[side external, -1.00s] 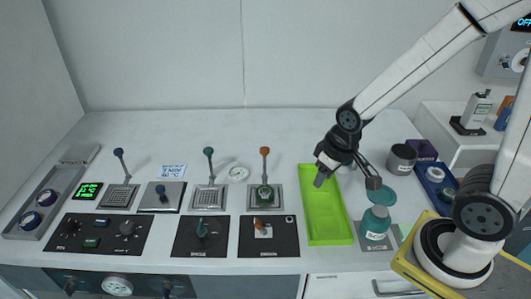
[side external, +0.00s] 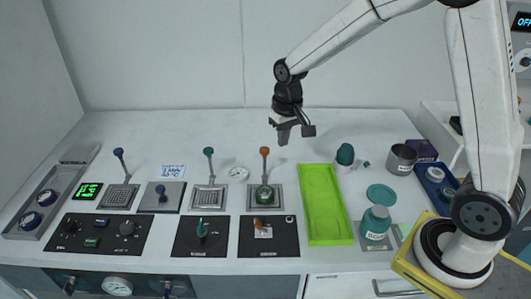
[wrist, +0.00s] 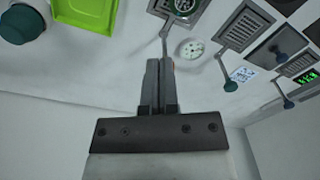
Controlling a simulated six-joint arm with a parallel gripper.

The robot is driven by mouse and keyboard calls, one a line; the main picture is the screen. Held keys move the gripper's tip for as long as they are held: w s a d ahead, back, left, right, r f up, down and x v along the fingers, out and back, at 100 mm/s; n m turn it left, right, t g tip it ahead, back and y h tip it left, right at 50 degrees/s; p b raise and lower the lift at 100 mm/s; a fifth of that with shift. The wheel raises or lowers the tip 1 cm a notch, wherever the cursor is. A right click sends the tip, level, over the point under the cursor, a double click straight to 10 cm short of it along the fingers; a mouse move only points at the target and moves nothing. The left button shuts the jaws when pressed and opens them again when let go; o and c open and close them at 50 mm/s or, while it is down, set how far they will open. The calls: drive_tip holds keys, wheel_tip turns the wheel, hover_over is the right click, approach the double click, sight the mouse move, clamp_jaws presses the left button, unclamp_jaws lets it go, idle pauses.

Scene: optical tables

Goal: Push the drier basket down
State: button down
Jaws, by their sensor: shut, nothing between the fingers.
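Three lever stations stand in a row in the side view: one with a blue-tipped lever (side external: 119,155), one with a green-tipped lever (side external: 209,153), and one with an orange-tipped lever (side external: 265,152). All three levers stand up. The right station's grate (side external: 279,206) holds a round green-topped item (side external: 265,194), which also shows in the wrist view (wrist: 183,6). The panel labels are too small to read, so I cannot tell which is the drier. My gripper (side external: 284,140) is shut and empty, above and right of the orange tip. In the wrist view its fingers (wrist: 158,65) partly hide that lever.
A green tray (side external: 326,205) lies right of the stations, with a teal bottle (side external: 376,222), a teal lid (side external: 382,194) and a grey cup (side external: 402,158) beyond. The back of the table is mostly clear.

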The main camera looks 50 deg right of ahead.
drive_tip(key=shift+w+d+r+m+g, duration=0.1)
drive_tip(key=shift+w+d+m+g, duration=0.25)
drive_tip(key=shift+w, duration=1.2)
drive_tip(key=shift+w+d+r+m+g, duration=0.15)
drive_tip(key=shift+w+d+m, duration=0.25)
drive_tip(key=shift+w, duration=1.15)
drive_tip(key=shift+w+d+f+m+g, duration=0.1)
drive_tip(key=shift+w+d+m+g, duration=0.25)
drive_tip(key=shift+w, duration=1.2)
